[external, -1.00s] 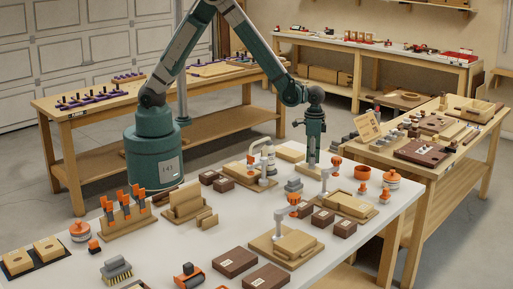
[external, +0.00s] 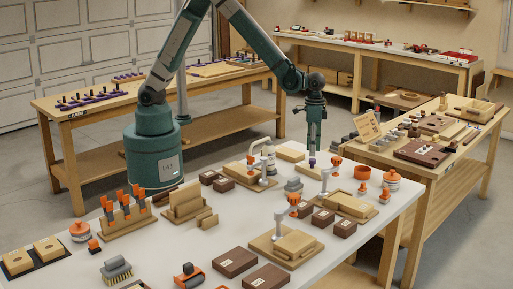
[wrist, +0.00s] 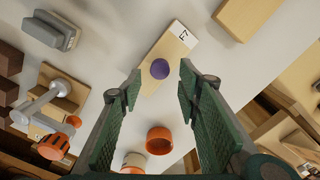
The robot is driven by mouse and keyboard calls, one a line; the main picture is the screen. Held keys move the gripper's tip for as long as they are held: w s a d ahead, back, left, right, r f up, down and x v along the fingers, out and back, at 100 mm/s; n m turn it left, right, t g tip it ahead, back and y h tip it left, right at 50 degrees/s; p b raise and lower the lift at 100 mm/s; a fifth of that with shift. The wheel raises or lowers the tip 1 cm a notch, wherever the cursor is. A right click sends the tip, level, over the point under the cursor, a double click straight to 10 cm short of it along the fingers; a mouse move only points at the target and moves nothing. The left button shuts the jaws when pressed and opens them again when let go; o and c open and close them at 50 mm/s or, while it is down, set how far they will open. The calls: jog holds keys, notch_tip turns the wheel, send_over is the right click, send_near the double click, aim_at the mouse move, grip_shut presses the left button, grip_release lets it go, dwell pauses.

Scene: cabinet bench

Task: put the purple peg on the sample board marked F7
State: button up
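The purple peg (wrist: 160,69) shows from its top end in the wrist view, over the light wooden sample board (wrist: 172,50) with a white F7 label. It appears to stand on that board. My gripper (wrist: 161,82) is open, its green fingers apart on either side of the peg with gaps to both. In the external view the peg's purple top (external: 312,162) shows just below my gripper (external: 312,150). The board is hard to make out there.
An orange clamp stand (wrist: 55,146) is at lower left in the wrist view, and a grey block (wrist: 52,34) is at upper left. An orange ring (wrist: 159,141) lies near the fingers. A plain wooden block (wrist: 247,15) is at upper right.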

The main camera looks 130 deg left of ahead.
aim_at(311, 159)
notch_tip(311, 159, up, 6)
jog(key=shift+r, duration=0.15)
dwell(0.8)
jog(key=s+d+r+m+t, duration=0.1)
jog(key=s+d+r, duration=0.2)
jog(key=d+r, duration=0.35)
jog(key=s+d+r+m+t+y, duration=0.1)
jog(key=s+d+r, duration=0.2)
jog(key=d+r, duration=0.35)
jog(key=s+d+r+m+t, duration=0.15)
jog(key=d+r, duration=0.25)
jog(key=d, duration=0.5)
jog(key=s+d+r+m+t+h, duration=0.1)
jog(key=s+d+r+m+t, duration=0.1)
jog(key=s+d, duration=1.5)
jog(key=shift+s+m+t, duration=0.35)
jog(key=shift+m+t, duration=0.3)
jog(key=shift+t, duration=0.2)
